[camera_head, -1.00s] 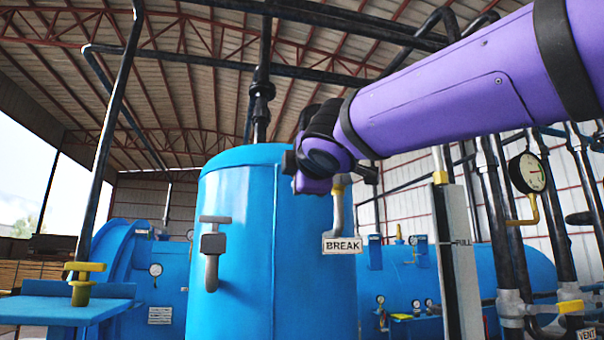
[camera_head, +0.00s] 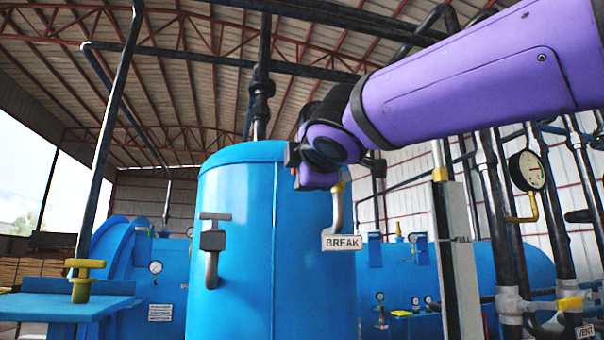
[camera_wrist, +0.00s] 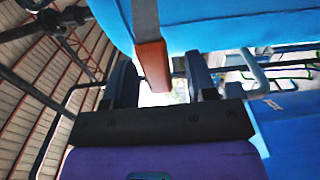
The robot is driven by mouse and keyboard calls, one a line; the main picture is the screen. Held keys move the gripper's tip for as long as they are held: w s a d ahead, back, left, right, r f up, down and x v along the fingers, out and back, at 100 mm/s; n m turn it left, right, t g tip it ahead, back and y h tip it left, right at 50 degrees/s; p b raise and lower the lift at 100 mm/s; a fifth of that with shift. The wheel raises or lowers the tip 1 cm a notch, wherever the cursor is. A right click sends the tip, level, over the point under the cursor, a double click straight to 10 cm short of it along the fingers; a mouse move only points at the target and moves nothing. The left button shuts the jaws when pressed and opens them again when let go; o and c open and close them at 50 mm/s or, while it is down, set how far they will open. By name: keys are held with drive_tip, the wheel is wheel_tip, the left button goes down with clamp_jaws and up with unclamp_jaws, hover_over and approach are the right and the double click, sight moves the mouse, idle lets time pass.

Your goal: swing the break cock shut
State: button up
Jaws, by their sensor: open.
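The break cock's grey pipe (camera_head: 338,212), with a yellow collar at its top, stands at the right side of the blue tank (camera_head: 238,275). The BREAK sign (camera_head: 342,243) hangs by its lower end. My gripper (camera_head: 312,180) is at the top of this pipe and hides the upper part of the cock. In the wrist view my gripper (camera_wrist: 160,88) is open, with a dark finger on each side. An orange-brown block (camera_wrist: 152,64) on a grey bar, seemingly part of the cock, reaches between the fingers. I cannot tell whether either finger touches it.
Another grey fitting (camera_head: 212,242) with a handle is on the tank's front. A yellow-handled valve (camera_head: 83,277) stands at the left. A white-and-black post (camera_head: 453,260), a pressure gauge (camera_head: 527,171) and dark pipes stand right of the tank.

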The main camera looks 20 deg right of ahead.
drive_tip(key=s, duration=0.8)
drive_tip(key=shift+s, duration=0.1)
drive_tip(key=d+f+m+g+h, duration=0.2)
drive_tip(key=d+f+m+g, duration=0.2)
drive_tip(key=d+f+m, duration=0.5)
drive_tip(key=s+d+f+m+g, duration=0.2)
drive_tip(key=s+f+m+g, duration=0.1)
drive_tip(key=f, duration=0.6)
drive_tip(key=s+d+f+m+g+y, duration=0.1)
drive_tip(key=s+d+f+m+g, duration=0.1)
drive_tip(key=f, duration=0.8)
drive_tip(key=s+d+f+m+g+y, duration=0.1)
drive_tip(key=s+d+f+m+g, duration=0.2)
drive_tip(key=s+f, duration=0.3)
wheel_tip(320, 180, down, 4)
drive_tip(key=shift+s+f+m+g, duration=0.15)
drive_tip(key=shift+m+g, duration=0.25)
drive_tip(key=shift+m, duration=0.2)
